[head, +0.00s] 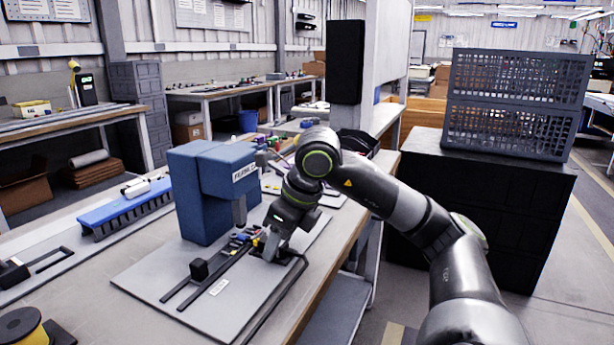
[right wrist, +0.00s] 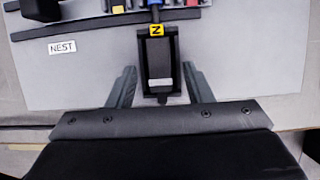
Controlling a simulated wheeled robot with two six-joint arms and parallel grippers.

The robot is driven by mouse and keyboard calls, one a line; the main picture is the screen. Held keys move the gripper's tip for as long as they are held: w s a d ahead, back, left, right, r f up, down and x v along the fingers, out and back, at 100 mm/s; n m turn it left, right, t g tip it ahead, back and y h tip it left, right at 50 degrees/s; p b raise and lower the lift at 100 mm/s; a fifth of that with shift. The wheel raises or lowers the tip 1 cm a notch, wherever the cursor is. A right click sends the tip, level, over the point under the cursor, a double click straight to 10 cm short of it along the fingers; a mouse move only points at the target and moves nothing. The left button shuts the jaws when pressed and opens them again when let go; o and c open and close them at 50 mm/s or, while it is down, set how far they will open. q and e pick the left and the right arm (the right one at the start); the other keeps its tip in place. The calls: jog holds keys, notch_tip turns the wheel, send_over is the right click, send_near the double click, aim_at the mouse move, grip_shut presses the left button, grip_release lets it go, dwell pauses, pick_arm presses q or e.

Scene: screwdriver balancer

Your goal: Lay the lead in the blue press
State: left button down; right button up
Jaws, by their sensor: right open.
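The blue press (head: 205,195) stands on a grey plate (head: 150,272) on the bench, its head overhanging the plate. My right gripper (head: 265,247) is low over the plate, just right of the press. In the right wrist view my right gripper (right wrist: 160,85) is open, with one finger on each side of a black block (right wrist: 157,75). The block has a yellow tag and a blue piece at its far end; I cannot tell whether it is part of the lead. A black cable (head: 287,282) runs from near the gripper towards the front. My left gripper is out of view.
Dark rails (head: 212,275), a black block (head: 199,269) and a NEST label (head: 218,287) are on the plate. Small coloured parts (head: 241,239) sit below the press head. A blue rack (head: 125,208) stands left of the press. The plate's front left is clear.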

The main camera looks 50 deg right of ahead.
jog(key=v, duration=0.3)
jog(key=shift+d+r+p, duration=0.1)
jog(key=shift+r+p, duration=0.2)
jog(key=shift+r, duration=0.05)
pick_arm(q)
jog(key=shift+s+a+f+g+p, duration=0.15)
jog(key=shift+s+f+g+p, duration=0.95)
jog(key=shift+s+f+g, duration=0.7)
pick_arm(e)
jog(key=v, duration=1.3)
jog(key=shift+s+r, duration=0.3)
jog(key=shift+s, duration=0.05)
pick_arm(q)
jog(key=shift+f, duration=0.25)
